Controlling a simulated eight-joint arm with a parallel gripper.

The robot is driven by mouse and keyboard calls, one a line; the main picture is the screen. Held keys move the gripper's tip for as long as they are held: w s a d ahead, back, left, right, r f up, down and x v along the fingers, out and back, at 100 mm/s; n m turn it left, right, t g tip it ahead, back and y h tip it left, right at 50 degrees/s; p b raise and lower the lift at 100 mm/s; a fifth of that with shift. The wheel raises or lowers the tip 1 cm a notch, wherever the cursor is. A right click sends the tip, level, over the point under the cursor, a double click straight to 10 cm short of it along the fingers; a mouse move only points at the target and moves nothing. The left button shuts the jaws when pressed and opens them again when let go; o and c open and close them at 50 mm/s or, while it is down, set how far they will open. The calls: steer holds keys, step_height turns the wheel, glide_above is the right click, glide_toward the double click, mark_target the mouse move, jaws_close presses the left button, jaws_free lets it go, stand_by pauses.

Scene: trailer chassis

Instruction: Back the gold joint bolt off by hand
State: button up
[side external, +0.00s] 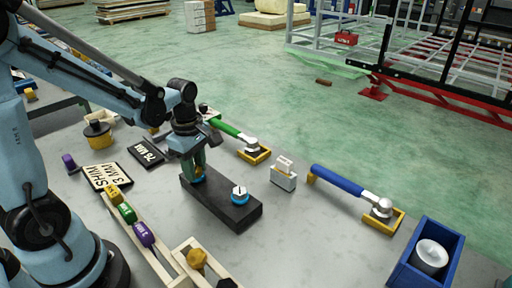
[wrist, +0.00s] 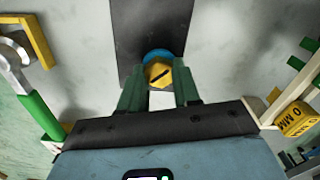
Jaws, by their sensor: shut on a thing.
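The gold joint bolt (wrist: 158,72) has a hex head with a dark line across its top and a blue ring (wrist: 157,54) at its base. It sits on a dark block (wrist: 150,22). My gripper (wrist: 160,88) has its green fingers shut on the bolt head, one on each side. In the side external view my gripper (side external: 197,165) points down at the left end of the dark block (side external: 232,212), mostly hiding the bolt. A second bolt (side external: 239,191), with a pale marked top and blue ring, stands at the block's right end.
A green-handled wrench (side external: 226,128) lies behind the block and a blue-handled wrench (side external: 338,181) to its right. A small labelled box (side external: 284,178) stands between. A blue bin (side external: 397,272) is at front right. A wooden rack (side external: 162,262) holds coloured pieces at front left.

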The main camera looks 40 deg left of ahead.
steer(key=shift+n, duration=0.4)
steer(key=o, duration=1.1)
steer(key=shift+c, duration=0.2)
steer(key=shift+r, duration=0.1)
step_height(320, 180, up, 12)
stand_by(0.3)
